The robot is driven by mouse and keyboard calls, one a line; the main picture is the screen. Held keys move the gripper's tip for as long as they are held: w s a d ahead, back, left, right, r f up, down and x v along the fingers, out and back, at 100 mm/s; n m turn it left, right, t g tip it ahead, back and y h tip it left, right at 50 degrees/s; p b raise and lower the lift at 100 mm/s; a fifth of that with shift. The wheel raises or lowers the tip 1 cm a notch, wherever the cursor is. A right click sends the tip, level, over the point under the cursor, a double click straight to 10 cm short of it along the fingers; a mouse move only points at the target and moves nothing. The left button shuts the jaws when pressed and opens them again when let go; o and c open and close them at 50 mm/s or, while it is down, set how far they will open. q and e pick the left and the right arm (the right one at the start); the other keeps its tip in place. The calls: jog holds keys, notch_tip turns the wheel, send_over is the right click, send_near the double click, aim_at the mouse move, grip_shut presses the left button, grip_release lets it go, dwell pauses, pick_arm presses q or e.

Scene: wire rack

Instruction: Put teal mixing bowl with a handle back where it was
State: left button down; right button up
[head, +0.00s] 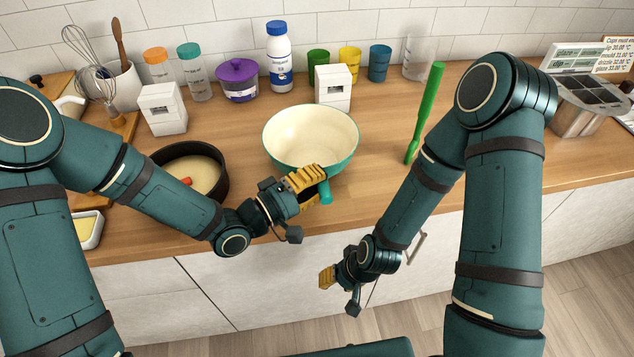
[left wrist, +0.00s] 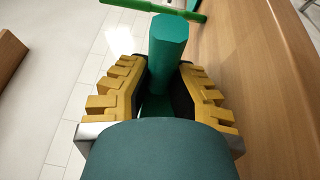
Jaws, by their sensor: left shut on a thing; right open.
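The teal mixing bowl (head: 312,137), cream inside, is upright at the middle of the wooden counter. I cannot tell whether its base touches the counter. Its handle (head: 326,192) points toward the counter's front edge. My left gripper (head: 312,188) is shut on the handle, which also shows between the yellow fingers in the left wrist view (left wrist: 168,45). My right gripper (head: 338,288) is open and empty, low in front of the cabinet fronts.
A dark round pan (head: 217,186) stands left of the bowl. White box devices (head: 162,108) (head: 333,86), a purple pot (head: 237,82), bottles and cups line the back. A green long-handled utensil (head: 424,112) is at the right.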

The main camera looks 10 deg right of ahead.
pick_arm(q)
jog(key=shift+f, duration=0.2)
jog(key=c, duration=1.3)
grip_release()
jog(key=shift+f, duration=0.15)
jog(key=o, duration=0.3)
jog(key=shift+r, duration=0.2)
jog(key=shift+a, duration=0.25)
jog(key=p+v, duration=0.1)
jog(key=v, duration=1)
jog(key=shift+s+a, duration=0.2)
jog(key=shift+s, duration=0.05)
